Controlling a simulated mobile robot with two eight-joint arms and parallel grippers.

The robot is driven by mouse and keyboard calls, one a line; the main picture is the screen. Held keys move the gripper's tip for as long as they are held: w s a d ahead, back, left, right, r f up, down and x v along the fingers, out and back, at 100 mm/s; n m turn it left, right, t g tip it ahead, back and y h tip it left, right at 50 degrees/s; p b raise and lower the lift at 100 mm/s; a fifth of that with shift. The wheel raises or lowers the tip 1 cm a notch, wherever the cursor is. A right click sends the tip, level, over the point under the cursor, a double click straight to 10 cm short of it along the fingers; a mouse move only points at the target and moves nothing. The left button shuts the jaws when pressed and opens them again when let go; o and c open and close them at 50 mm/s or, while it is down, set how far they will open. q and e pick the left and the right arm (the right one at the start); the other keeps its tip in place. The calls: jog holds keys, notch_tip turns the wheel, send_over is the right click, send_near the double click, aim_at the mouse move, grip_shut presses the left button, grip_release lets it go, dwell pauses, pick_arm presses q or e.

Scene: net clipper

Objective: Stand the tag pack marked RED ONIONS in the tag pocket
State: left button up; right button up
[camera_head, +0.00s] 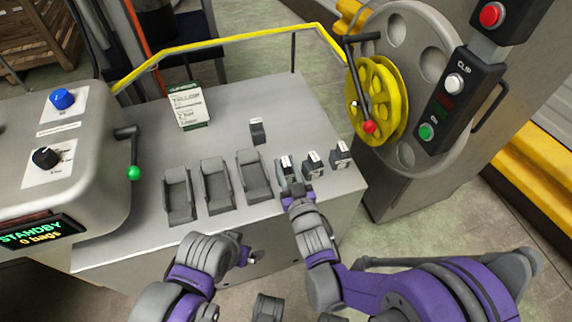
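Three small dark holders with white labelled packs stand along the right front of the grey metal table: a left pack (285,164), a middle pack (311,157) and a right pack (342,148). Their print is too small to read, so I cannot tell which is RED ONIONS. A small dark holder with a white label (257,131) stands alone behind them; I cannot tell if it is the tag pocket. My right gripper (296,190) is at the left pack, its fingers hidden or too small to judge. My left gripper (246,257) is low before the table's front, apart from the packs.
Three grey trays (216,184) stand left of the packs on the table (320,115). A white and green card (189,106) stands behind them. A machine with a green-knobbed lever (134,172) is at left; a yellow handwheel (380,98) is at right. The table's back right is clear.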

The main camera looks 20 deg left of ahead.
jog(key=shift+o, duration=1.4)
jog(key=shift+r, duration=0.1)
jog(key=v, duration=1.1)
jog(key=shift+a+r, duration=0.2)
jog(key=shift+a, duration=0.05)
jog(key=shift+s, duration=0.1)
